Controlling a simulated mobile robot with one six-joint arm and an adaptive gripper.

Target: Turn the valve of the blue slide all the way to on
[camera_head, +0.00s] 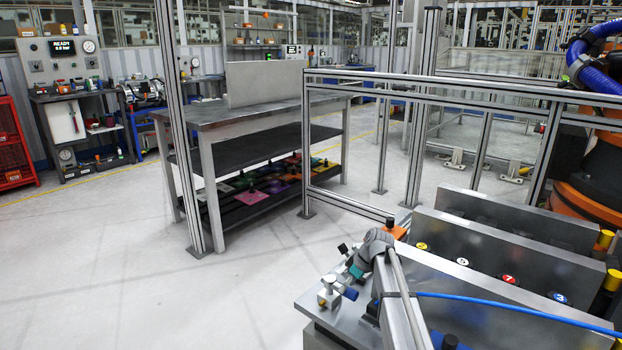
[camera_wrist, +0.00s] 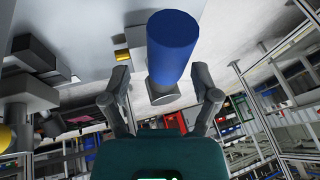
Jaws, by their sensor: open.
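In the wrist view my gripper (camera_wrist: 167,86) is open, its two grey fingers spread on either side of a blue cylinder (camera_wrist: 172,45). The cylinder has a grey round end towards the gripper; I see no finger closed on it. In the head view my gripper (camera_head: 347,282), with a teal body, is at the left end of the metal drive unit (camera_head: 310,300). A small blue part (camera_head: 350,294) shows beside a silver fitting (camera_head: 328,291) there. A blue disc marked 3 (camera_head: 559,297) is on the unit. My arm hides part of this area, and I cannot tell the valve's setting.
Upright metal plates (camera_head: 505,235) carry yellow, white and red numbered discs. An orange part (camera_head: 393,230) is close behind my wrist. A blue hose (camera_head: 500,306) crosses the unit. An aluminium frame (camera_head: 430,80) and a workbench (camera_head: 235,115) stand behind. The floor at left is clear.

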